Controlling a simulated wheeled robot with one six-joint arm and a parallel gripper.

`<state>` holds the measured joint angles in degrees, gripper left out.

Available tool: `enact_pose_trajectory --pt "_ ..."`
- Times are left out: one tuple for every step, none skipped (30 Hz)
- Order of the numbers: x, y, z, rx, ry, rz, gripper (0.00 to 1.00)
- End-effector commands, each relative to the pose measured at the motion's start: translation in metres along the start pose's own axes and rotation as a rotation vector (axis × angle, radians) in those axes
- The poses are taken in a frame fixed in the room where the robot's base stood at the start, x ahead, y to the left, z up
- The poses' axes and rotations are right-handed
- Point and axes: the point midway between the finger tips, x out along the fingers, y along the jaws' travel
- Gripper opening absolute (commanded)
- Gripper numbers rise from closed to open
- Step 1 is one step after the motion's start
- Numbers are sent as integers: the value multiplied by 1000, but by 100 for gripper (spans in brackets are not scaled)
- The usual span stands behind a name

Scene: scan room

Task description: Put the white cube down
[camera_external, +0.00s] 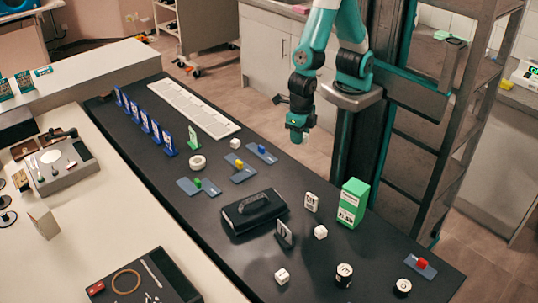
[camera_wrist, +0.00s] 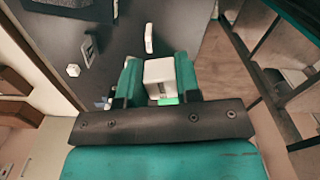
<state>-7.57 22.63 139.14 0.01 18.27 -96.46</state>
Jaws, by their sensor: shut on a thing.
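My gripper (camera_external: 297,134) is raised at the far right edge of the dark table, in front of my column. In the wrist view its teal fingers (camera_wrist: 159,76) are shut on a white cube (camera_wrist: 159,70), one finger on each side. I cannot make out this held cube in the external view.
The dark table (camera_external: 225,215) also holds a black case (camera_external: 254,209), a green box (camera_external: 352,203), blue trays with coloured blocks (camera_external: 198,186), a white ring (camera_external: 197,162), white cylinders (camera_external: 344,275), upright blue cards (camera_external: 144,121) and a long white strip (camera_external: 192,107). Some dark surface between them is bare.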

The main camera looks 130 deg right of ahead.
Motion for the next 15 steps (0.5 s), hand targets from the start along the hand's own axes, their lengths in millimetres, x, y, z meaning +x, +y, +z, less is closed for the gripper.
enact_pose_trajectory --pt "-10 13 -21 -65 0 10 9" --pt "-18 19 -34 -102 0 12 9" --pt "-28 26 -52 -151 0 13 9" --pt "-36 30 -65 -186 0 13 9" --pt "-44 33 -79 -221 1 12 9" --pt "-56 36 -97 -266 1 13 9" --pt "-64 37 -110 -299 1 11 9" --pt "-72 37 -122 -330 1 12 9" --pt "-82 36 -138 -368 1 11 9" --pt "-89 35 -148 -394 1 10 9" --pt "-96 33 -158 -418 1 9 9" --pt "-104 30 -170 -447 1 8 9" --pt "-110 29 -177 -466 1 8 9" --pt "-115 27 -184 -482 1 7 9" --pt "-120 24 -191 -501 1 6 9"
